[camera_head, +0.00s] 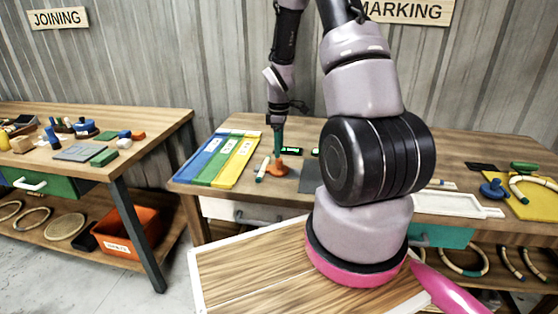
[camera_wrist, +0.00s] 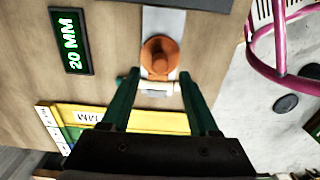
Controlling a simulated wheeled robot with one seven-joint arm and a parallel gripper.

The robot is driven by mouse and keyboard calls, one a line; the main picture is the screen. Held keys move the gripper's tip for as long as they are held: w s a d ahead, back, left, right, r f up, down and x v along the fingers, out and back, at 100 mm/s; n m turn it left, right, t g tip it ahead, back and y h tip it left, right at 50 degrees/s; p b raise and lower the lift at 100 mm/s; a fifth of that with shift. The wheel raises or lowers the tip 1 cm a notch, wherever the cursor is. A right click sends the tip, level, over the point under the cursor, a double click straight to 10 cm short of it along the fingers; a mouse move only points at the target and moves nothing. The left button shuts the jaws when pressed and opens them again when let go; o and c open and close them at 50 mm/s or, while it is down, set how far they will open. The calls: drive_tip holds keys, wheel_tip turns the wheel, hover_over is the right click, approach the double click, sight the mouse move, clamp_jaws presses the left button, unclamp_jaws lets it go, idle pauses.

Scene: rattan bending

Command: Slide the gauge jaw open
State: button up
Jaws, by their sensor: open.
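The orange gauge jaw (camera_wrist: 160,58), with a rounded knob on top, sits on a pale grey strip (camera_wrist: 165,22) in the wrist view. In the head view its orange part (camera_head: 279,170) is on the middle bench, under my gripper (camera_head: 278,152). In the wrist view my gripper (camera_wrist: 160,76) is open, its two dark green fingers spread apart with the knob just beyond the tips, between their lines. I cannot tell whether a finger touches it. A dark display reading "20 MM" (camera_wrist: 71,40) lies to the left of the strip.
A cream stick with a teal end (camera_head: 262,168) lies beside the orange part. Blue, green and yellow boards (camera_head: 215,160) lie on the bench to the left. A white tray (camera_head: 455,204) and a yellow board (camera_head: 540,202) are to the right. A wooden panel (camera_head: 240,265) is in front.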

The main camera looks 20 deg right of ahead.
wheel_tip(320, 180, down, 5)
drive_tip(key=shift+f, duration=0.15)
clamp_jaws()
idle(1.5)
